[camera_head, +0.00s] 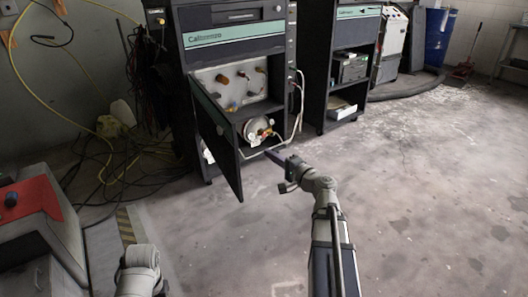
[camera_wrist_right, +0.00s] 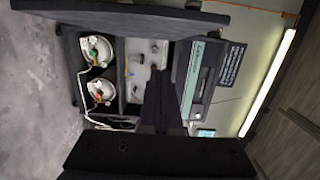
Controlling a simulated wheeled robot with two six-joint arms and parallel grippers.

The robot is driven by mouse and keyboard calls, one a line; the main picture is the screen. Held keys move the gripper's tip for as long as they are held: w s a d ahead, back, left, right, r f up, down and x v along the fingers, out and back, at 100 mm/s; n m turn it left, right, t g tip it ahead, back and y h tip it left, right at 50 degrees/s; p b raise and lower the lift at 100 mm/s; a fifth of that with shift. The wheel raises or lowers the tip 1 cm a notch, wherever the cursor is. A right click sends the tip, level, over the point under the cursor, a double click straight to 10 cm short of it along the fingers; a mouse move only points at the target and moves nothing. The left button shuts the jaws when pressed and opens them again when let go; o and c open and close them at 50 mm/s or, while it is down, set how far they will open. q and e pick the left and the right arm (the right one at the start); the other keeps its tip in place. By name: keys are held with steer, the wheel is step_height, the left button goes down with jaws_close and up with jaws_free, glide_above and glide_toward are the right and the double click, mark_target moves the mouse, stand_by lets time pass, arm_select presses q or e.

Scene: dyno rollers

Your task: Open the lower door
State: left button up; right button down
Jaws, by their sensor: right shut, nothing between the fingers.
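The lower door (camera_head: 218,150) of the dark Caltronson-type cabinet (camera_head: 232,52) stands swung outward, hinged at the cabinet's left side. It also shows as a dark panel along the top of the right wrist view (camera_wrist_right: 150,14). The lower compartment is exposed, with a round gauge-like part (camera_head: 258,131) inside; two round parts show in the wrist view (camera_wrist_right: 97,90). My right gripper (camera_head: 270,154) is shut and empty, in front of the opening and right of the door, apart from it. Its dark fingers show in the wrist view (camera_wrist_right: 160,104). My left gripper is not visible.
A second dark cabinet (camera_head: 316,70) stands to the right. A red and grey machine (camera_head: 38,215) is at the lower left. Hoses and cables (camera_head: 105,160) lie on the floor at the left. The concrete floor (camera_head: 430,190) at the right is open.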

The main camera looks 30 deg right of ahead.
steer(key=w+a, duration=0.6)
steer(key=w, duration=0.3)
steer(key=shift+r, duration=0.1)
